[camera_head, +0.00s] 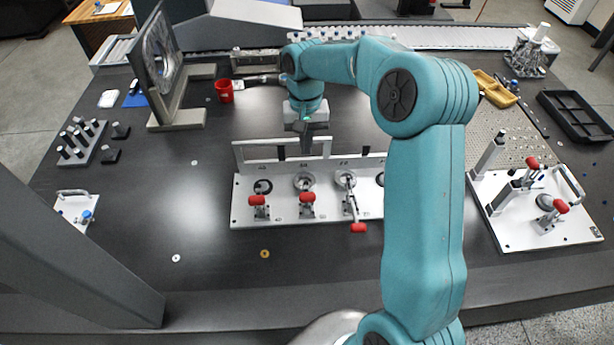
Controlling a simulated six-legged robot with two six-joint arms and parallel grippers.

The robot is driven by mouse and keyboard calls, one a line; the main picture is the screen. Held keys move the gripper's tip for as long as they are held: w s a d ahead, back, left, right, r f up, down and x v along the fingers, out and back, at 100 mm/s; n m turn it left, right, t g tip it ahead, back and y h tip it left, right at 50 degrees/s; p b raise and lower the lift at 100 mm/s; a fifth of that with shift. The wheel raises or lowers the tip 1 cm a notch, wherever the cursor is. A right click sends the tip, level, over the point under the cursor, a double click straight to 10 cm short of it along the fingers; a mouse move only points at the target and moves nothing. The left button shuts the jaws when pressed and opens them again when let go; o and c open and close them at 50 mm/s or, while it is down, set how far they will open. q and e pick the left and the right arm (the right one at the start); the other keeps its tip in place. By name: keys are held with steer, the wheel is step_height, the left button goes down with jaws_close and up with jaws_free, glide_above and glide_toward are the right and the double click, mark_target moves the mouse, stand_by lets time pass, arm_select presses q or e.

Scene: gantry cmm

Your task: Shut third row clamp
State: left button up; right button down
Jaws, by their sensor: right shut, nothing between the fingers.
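A white fixture plate (282,213) lies on the dark table in the middle of the view, with a row of toggle clamps on it. The first clamp (258,206) and the second clamp (307,203) have red handles standing up over their bases. The third clamp (351,207) differs: its lever points toward me and its red handle (358,228) hangs at the plate's front edge. A further station at the right is partly hidden by my arm. My right gripper (306,146) is shut and empty, above the back of the plate, away from the third handle. My left gripper is out of view.
A second white fixture (516,229) with red-handled clamps stands at the right. A standing frame (160,60), a red cup (224,90) and a peg block (80,142) are at the left. The table in front of the plate is mostly clear, with small washers (265,253).

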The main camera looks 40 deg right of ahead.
mark_target(307, 200)
steer(key=shift+s+a+f+p, duration=0.2)
steer(key=shift+s+a+f, duration=0.25)
steer(key=shift+f, duration=1.15)
steer(key=shift+s+a+f+p, duration=0.25)
steer(key=shift+s+a+f, duration=0.2)
steer(key=shift+f, duration=1.15)
steer(key=shift+s+a+f+p, duration=0.2)
steer(key=shift+s+a+f, duration=0.25)
steer(key=shift+f, duration=1.15)
steer(key=shift+d, duration=0.15)
steer(key=shift+f, duration=0.1)
